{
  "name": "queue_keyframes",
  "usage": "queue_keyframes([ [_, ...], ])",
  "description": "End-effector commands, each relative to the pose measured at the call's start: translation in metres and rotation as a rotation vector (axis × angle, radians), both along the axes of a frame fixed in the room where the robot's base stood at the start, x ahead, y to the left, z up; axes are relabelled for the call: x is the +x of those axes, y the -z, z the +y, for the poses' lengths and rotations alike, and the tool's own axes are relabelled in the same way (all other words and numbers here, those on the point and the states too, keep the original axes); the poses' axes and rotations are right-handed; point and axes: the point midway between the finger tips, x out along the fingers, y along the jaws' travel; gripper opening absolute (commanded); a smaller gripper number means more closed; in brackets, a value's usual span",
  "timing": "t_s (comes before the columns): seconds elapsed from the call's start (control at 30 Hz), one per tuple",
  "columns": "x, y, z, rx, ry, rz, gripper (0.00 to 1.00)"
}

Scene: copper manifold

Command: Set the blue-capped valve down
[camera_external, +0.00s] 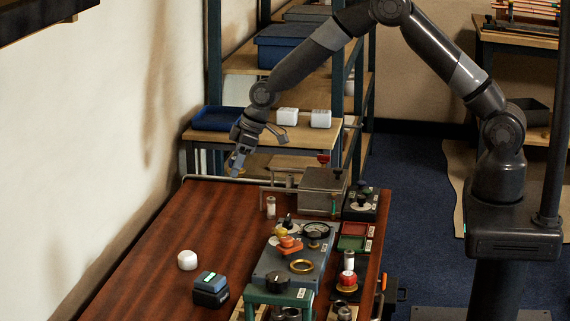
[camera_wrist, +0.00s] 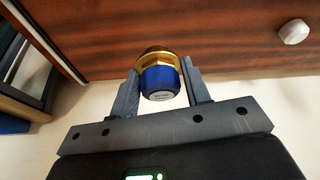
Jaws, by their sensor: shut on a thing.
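The blue-capped valve (camera_wrist: 160,80) is between the two fingers of my gripper (camera_wrist: 161,73) in the wrist view. Its blue cap faces the camera and its brass hex collar shows beyond it. My gripper is shut on it. In the external view my gripper (camera_external: 237,162) points down near the far left corner of the wooden table (camera_external: 150,250), close to the wall. The valve is too small there to make out clearly. I cannot tell how high it is above the table.
A white rounded piece (camera_external: 187,260) and a dark blue box (camera_external: 210,289) sit on the table's left part. A grey panel with fittings (camera_external: 270,262) and a grey metal block (camera_external: 323,188) stand to the right. The table's far left part is bare wood.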

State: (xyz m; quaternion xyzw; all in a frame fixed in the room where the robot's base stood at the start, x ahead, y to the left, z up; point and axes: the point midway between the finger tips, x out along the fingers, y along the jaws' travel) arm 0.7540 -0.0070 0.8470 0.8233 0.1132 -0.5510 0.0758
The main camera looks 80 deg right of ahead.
Motion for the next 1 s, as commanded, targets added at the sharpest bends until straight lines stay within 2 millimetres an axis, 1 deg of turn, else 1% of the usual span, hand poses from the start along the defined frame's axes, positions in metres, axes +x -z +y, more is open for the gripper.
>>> queue_keyframes([
  [0.03, -0.001, -0.001, -0.018, 0.0, 0.013, 0.0, 0.18],
  [0.07, -0.002, -0.001, -0.028, 0.001, 0.018, 0.0, 0.18],
  [0.2, -0.007, -0.002, -0.08, 0.0, 0.043, 0.001, 0.18],
  [0.3, -0.012, -0.002, -0.113, 0.001, 0.057, 0.0, 0.18],
  [0.4, -0.018, -0.003, -0.139, 0.0, 0.067, -0.001, 0.18],
  [0.5, -0.022, -0.003, -0.156, 0.001, 0.074, -0.002, 0.18],
  [0.6, -0.022, -0.002, -0.162, 0.0, 0.075, -0.002, 0.18],
  [0.67, -0.019, 0.002, -0.158, 0.001, 0.074, -0.002, 0.18],
  [0.77, -0.009, 0.014, -0.143, 0.0, 0.071, 0.0, 0.18],
  [1.0, 0.024, 0.047, -0.099, 0.0, 0.073, 0.0, 0.18],
])
